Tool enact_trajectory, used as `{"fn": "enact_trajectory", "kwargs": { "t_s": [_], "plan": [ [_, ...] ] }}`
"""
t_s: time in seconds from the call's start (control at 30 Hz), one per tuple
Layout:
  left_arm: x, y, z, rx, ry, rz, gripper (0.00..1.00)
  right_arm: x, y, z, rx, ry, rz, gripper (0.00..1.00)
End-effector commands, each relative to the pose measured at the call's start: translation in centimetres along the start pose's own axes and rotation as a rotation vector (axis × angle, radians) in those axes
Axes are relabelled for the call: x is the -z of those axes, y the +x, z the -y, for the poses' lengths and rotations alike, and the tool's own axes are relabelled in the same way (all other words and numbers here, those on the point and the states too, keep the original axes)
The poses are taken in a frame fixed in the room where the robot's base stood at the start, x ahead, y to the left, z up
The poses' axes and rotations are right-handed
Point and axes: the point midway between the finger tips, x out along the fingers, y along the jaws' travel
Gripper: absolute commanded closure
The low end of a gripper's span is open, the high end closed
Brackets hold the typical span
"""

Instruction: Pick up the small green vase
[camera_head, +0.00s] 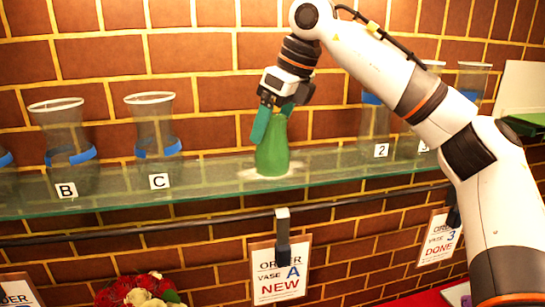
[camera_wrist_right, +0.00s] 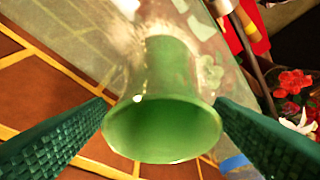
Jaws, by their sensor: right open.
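The small green vase (camera_head: 272,155) stands upright on the glass shelf (camera_head: 225,178). My right gripper (camera_head: 273,119) is above it, pointing down, with its green fingers around the top of the vase. In the right wrist view the vase (camera_wrist_right: 165,85) shows with its round mouth toward the camera. Part of the vase's top is hidden by a finger in the head view. My left gripper is not in view.
Clear vases with blue bands, B (camera_head: 66,125) and C (camera_head: 155,120), stand left on the shelf. More clear vases, one labelled 2 (camera_head: 375,125), stand right. An order sheet for vase A (camera_head: 279,272) hangs below. Red and white flowers (camera_head: 138,292) are at lower left. A brick wall is behind.

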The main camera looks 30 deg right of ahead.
Motion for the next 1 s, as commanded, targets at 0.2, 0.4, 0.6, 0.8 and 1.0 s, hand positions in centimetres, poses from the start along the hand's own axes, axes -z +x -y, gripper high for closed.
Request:
{"fn": "enact_trajectory", "kwargs": {
  "t_s": [0.2, 0.4, 0.6, 0.8, 1.0],
  "plan": [
    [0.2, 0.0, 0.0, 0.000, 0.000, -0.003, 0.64, 0.0, -0.1, 0.0, 0.000, 0.000, 0.000, 0.51],
    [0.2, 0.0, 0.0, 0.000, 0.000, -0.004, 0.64, 0.0, -0.1, 0.0, -0.001, -0.001, 0.000, 0.83],
    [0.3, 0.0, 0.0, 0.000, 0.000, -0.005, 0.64, 0.1, -0.2, 0.0, -0.001, -0.001, -0.004, 1.00],
    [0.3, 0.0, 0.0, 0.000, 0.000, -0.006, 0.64, 0.1, -0.3, 0.0, -0.001, -0.001, -0.004, 1.00],
    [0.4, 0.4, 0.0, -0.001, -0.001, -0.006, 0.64, 0.6, -1.3, 0.1, -0.002, -0.001, -0.007, 1.00]
  ]
}}
